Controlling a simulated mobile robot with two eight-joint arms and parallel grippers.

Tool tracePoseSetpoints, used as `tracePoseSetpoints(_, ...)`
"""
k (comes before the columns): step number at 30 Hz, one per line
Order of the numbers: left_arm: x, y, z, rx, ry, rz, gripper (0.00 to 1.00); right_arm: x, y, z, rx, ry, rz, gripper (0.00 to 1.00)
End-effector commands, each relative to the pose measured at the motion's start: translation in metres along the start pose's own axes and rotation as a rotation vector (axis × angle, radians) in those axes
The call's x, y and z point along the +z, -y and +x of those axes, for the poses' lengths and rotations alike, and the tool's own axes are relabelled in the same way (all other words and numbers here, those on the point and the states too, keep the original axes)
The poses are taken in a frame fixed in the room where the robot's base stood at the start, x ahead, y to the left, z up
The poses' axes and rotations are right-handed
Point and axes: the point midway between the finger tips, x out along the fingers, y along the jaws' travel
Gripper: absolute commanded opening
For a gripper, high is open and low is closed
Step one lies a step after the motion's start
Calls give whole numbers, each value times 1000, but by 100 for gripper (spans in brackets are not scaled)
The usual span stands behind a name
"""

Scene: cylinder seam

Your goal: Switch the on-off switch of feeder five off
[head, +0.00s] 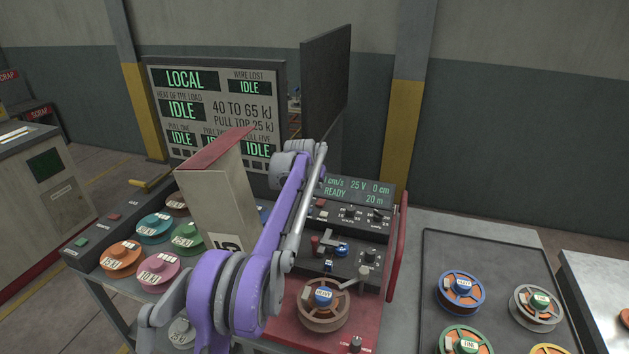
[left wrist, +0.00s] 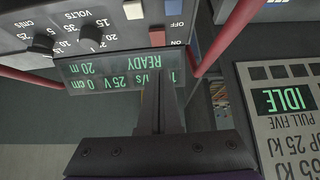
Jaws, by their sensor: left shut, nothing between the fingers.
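The feeder (head: 345,190) stands right of centre in the head view, with a green display, knobs and red side handles. Its upside-down panel shows in the left wrist view: the display (left wrist: 122,72) reads READY, 25 V, 20 m. Beside it are an OFF label and small blue (left wrist: 153,8) and reddish (left wrist: 158,37) parts; I cannot tell the switch's position. My left gripper (left wrist: 160,80) is shut and empty, in front of the display's end in the wrist view. In the head view my own arm hides its fingertips. My right gripper is not in view.
A status board (head: 215,75) stands at the back left; its PULL FIVE field reads IDLE. A tall beige box (head: 215,190) rises in front of it. A red rail (head: 398,245) edges the feeder. Several spools fill the dark tray (head: 480,245) on the right and the left bench.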

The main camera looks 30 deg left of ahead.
Motion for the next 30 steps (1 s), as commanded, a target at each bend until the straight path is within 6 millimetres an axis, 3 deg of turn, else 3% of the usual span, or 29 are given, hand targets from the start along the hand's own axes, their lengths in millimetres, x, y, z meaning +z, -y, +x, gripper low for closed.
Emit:
tracePoseSetpoints(5,-2,-1,38,1,-2,0,0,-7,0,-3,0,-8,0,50)
tracePoseSetpoints(12,22,0,59,1,-1,0,0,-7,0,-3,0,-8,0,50)
tracePoseSetpoints(26,28,0,64,0,0,0,0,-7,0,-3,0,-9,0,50)
tracePoseSetpoints(30,40,2,62,0,-11,0,0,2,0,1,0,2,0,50)
